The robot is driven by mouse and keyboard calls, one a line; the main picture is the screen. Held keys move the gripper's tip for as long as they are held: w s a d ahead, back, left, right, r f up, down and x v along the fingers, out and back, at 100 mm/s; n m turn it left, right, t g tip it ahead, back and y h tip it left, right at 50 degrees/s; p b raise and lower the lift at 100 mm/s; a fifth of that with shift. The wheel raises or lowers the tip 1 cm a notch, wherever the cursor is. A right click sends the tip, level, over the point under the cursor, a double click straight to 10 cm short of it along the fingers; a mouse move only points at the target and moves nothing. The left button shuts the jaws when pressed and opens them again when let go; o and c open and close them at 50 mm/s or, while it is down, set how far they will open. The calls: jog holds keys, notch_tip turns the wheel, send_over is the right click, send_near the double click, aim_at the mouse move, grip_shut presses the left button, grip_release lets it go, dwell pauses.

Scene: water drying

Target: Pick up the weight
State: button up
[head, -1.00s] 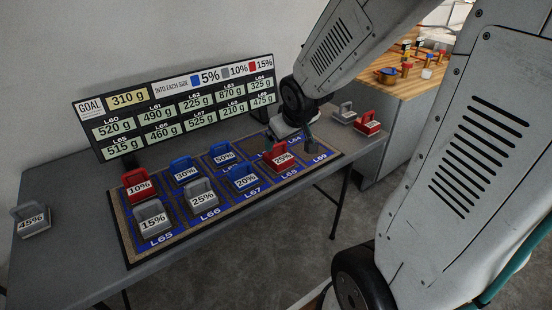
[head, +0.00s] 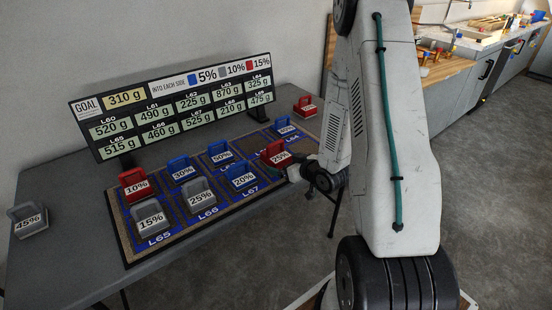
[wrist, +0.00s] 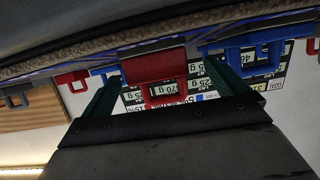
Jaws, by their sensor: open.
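Several handled weights with percent labels stand on the blue-slotted board (head: 127,238). The red 25% weight (head: 275,154) is in the front row near the right end. My gripper (head: 306,170) is just to its right, partly hidden by my arm in the head view. The wrist view appears upside down. There, the red weight (wrist: 155,66) shows between the two green fingers of my gripper (wrist: 163,75), which are apart. I cannot tell whether they touch it. A blue weight (head: 285,127) stands in the back right slot.
Also on the board are a red 10% weight (head: 135,186), a grey 15% weight (head: 150,217) and a blue 20% weight (head: 242,176). A grey 45% weight (head: 27,222) is at the table's left; a red one (head: 305,107) is at the right. A display (head: 170,107) stands behind.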

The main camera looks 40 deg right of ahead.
aim_at(276, 159)
jog(key=x, duration=0.6)
jog(key=shift+w+d, duration=0.25)
jog(key=shift+w, duration=0.1)
jog(key=c, duration=1.5)
